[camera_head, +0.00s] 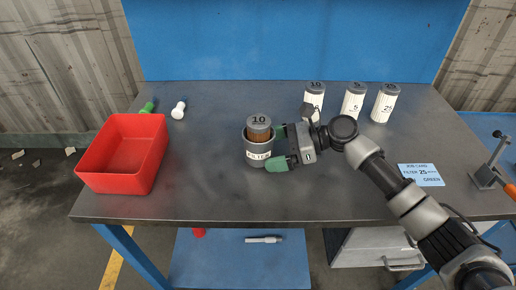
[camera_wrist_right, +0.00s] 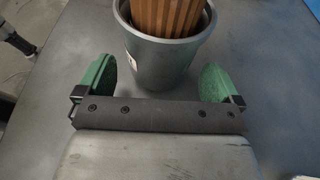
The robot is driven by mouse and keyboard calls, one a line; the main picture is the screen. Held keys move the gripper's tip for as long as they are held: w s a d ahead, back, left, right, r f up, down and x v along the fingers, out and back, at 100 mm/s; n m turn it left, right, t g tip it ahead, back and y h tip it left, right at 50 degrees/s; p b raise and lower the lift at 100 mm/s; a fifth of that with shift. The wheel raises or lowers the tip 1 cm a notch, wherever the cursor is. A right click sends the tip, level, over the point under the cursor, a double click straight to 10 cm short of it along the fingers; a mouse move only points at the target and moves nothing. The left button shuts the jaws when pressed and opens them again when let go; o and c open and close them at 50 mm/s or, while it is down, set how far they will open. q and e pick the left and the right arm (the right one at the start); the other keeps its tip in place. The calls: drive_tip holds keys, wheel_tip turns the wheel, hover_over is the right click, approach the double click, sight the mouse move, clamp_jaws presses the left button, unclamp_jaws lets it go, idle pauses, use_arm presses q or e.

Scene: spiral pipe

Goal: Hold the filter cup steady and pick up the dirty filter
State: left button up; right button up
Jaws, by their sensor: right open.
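The grey filter cup (camera_head: 258,155) stands upright on the table near its middle, with a label on its front. The dirty filter (camera_head: 259,127), brown and pleated with a dark cap marked 10, sits in the cup and sticks out above the rim. My right gripper (camera_head: 272,147) is open at the cup's right side, its green fingers on either side of it. In the right wrist view the cup (camera_wrist_right: 163,62) stands just ahead of and between the open fingers (camera_wrist_right: 155,85), with the brown filter (camera_wrist_right: 167,14) in it. My left gripper is not in the head view.
Three white filters (camera_head: 314,98), (camera_head: 353,101), (camera_head: 384,103) stand at the back right. A red bin (camera_head: 125,178) is at the left, with a green item (camera_head: 147,107) and a white item (camera_head: 179,108) behind it. A blue job card (camera_head: 421,175) and a lever clamp (camera_head: 490,172) are at the right. The front middle is clear.

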drive_tip(key=shift+a, duration=0.9)
drive_tip(key=shift+a+f+p, duration=0.25)
drive_tip(key=shift+a+p, duration=0.05)
drive_tip(key=shift+a, duration=0.1)
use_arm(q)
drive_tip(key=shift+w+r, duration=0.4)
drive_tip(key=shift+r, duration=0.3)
